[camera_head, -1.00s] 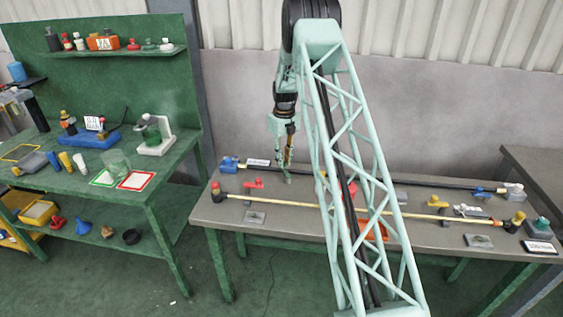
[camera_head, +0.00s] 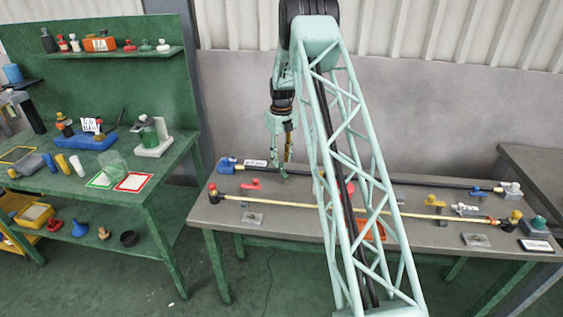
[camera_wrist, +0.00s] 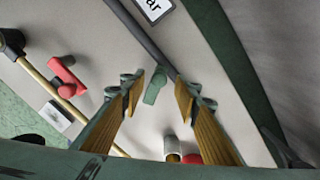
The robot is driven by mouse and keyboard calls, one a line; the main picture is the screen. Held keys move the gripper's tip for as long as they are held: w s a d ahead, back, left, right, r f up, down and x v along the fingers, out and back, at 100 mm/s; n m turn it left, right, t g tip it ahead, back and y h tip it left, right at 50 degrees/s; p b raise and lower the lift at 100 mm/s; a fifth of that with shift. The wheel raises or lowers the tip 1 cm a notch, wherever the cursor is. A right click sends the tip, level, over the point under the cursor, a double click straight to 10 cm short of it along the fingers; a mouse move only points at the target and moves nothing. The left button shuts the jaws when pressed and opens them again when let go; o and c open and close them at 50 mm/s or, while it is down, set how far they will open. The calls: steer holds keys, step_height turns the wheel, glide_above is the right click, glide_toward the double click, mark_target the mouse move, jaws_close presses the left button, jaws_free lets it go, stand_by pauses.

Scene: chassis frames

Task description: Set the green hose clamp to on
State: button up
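The green hose clamp (camera_wrist: 155,86) shows in the wrist view on the dark hose (camera_wrist: 141,34), with its small green handle between my fingertips. My gripper (camera_wrist: 160,92) is open, one finger on each side of the handle, with gaps visible on both sides. I cannot tell how far above the clamp the tips are. In the head view my gripper (camera_head: 287,160) points down over the back hose (camera_head: 420,183) on the grey table. The clamp is small there and partly hidden by my fingers.
A white and red fitting (camera_wrist: 178,153) lies below my fingers in the wrist view. A label (camera_wrist: 153,9) stands beyond the hose. The green bench (camera_head: 150,190) is left of the table.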

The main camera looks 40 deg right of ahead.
mark_target(281, 163)
step_height(281, 163, up, 10)
steer(key=shift+r, duration=0.25)
stand_by(0.4)
steer(key=shift+a+r, duration=0.1)
stand_by(0.5)
